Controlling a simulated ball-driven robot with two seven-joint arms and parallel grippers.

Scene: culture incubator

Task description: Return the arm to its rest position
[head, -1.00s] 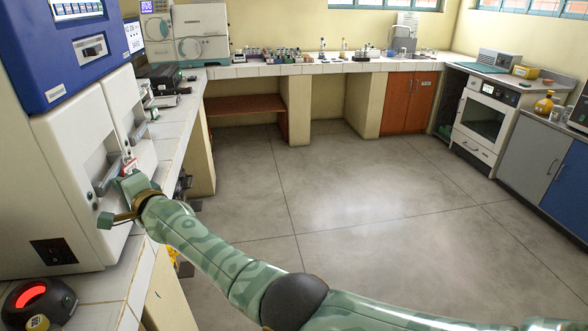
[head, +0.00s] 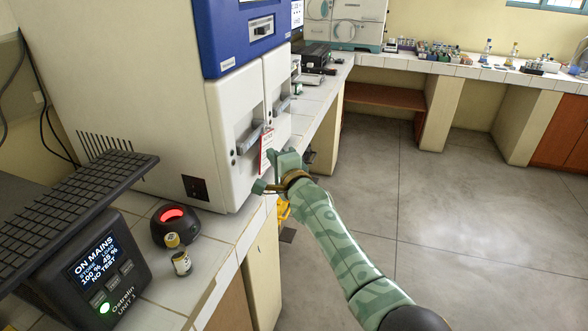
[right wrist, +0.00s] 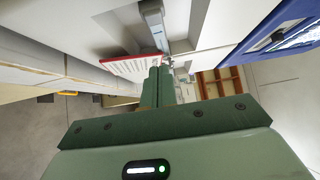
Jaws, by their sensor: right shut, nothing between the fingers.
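My right arm, patterned in green, reaches in from the lower right of the head view. My right gripper (head: 273,160) is at the front of the white incubator (head: 232,145), close to a door handle (head: 250,138) and a red-and-white tag (head: 266,149). In the right wrist view the two green fingers (right wrist: 158,82) are together with nothing between them. The tag (right wrist: 132,66) and the grey handle (right wrist: 153,25) show just beyond the fingertips. I cannot tell whether the fingers touch the tag. My left gripper is not in view.
A tiled bench (head: 222,245) runs along the left, holding a black device with a red light (head: 175,222), a small vial (head: 182,263) and a power unit with a lit screen (head: 95,262). The floor (head: 440,220) to the right is open.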

